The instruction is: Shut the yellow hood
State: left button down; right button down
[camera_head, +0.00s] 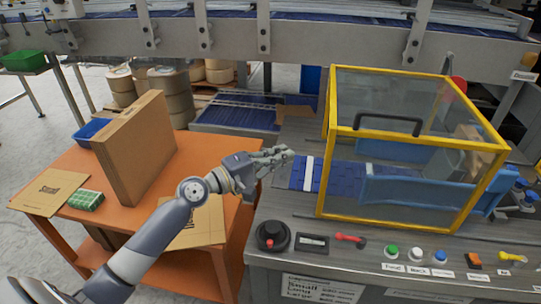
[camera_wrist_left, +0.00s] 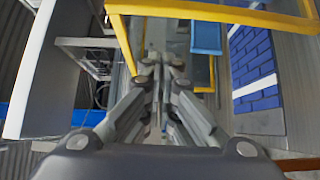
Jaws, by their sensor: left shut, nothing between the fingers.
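The yellow hood (camera_head: 420,143) is a yellow frame with clear panels over the blue conveyor, and a black handle (camera_head: 375,120) is at its upper front. I cannot tell whether its lower edge is fully seated. My left gripper (camera_head: 290,153) is shut and empty, a little left of the hood, above the conveyor's left end and apart from the frame. In the left wrist view, the shut fingers (camera_wrist_left: 162,60) point toward yellow bars (camera_wrist_left: 215,12) of the frame. My right gripper is out of view.
The blue belt (camera_head: 310,174) runs under the hood. Buttons and a red-handled switch (camera_head: 350,239) line the front panel. An orange table (camera_head: 90,165) with a tall cardboard box (camera_head: 135,150) stands at left. A metal overhead conveyor frame (camera_head: 230,35) crosses the back.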

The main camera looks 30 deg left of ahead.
pick_arm(q)
jog(key=w+d+p, duration=0.3)
jog(key=w+d, duration=0.2)
jog(key=d, duration=0.1)
dwell(0.4)
